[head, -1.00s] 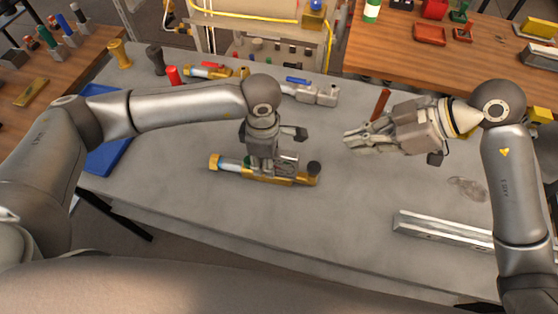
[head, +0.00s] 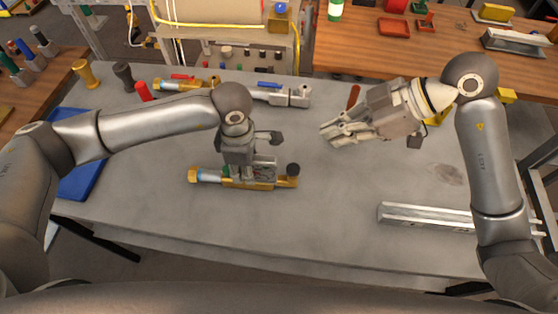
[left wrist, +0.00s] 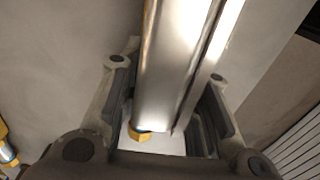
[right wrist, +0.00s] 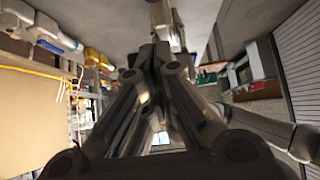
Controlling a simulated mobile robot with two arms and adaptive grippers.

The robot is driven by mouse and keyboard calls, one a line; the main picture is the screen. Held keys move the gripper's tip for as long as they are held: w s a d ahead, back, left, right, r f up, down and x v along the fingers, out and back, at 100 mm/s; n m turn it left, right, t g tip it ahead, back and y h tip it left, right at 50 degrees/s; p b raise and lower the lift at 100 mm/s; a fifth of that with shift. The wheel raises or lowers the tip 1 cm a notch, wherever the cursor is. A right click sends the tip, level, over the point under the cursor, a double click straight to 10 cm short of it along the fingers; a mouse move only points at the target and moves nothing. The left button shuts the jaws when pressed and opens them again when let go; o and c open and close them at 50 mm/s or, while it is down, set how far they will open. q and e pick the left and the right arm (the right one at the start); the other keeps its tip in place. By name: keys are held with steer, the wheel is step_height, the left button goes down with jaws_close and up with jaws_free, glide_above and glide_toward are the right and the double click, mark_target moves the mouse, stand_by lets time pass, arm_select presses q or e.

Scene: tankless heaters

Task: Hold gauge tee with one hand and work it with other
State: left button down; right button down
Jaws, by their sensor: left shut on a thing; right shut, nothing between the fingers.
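The gauge tee (head: 206,177) is a long brass piece with a pale blue band near its left end and a black knob (head: 293,169) at its right end. It lies across the middle of the grey bench top, as far as I can tell. My left gripper (head: 250,178) points down from above and is shut on its middle, hiding part of it. In the left wrist view a shiny metal body (left wrist: 178,60) with a brass nut (left wrist: 140,135) sits between the fingers. My right gripper (head: 330,136) is shut and empty, to the right of the tee and apart from it.
At the back of the bench (head: 330,225) lie a brass valve with a red handle (head: 185,80) and a grey one with a blue handle (head: 280,95). A blue tray (head: 82,180) is at the left, a metal channel (head: 425,215) at the right. The front middle is clear.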

steer(key=shift+f, duration=0.1)
glide_above(296, 168)
step_height(296, 168, down, 7)
steer(key=shift+s, duration=0.1)
step_height(296, 168, down, 3)
steer(key=shift+r, duration=0.2)
steer(key=shift+f, duration=0.75)
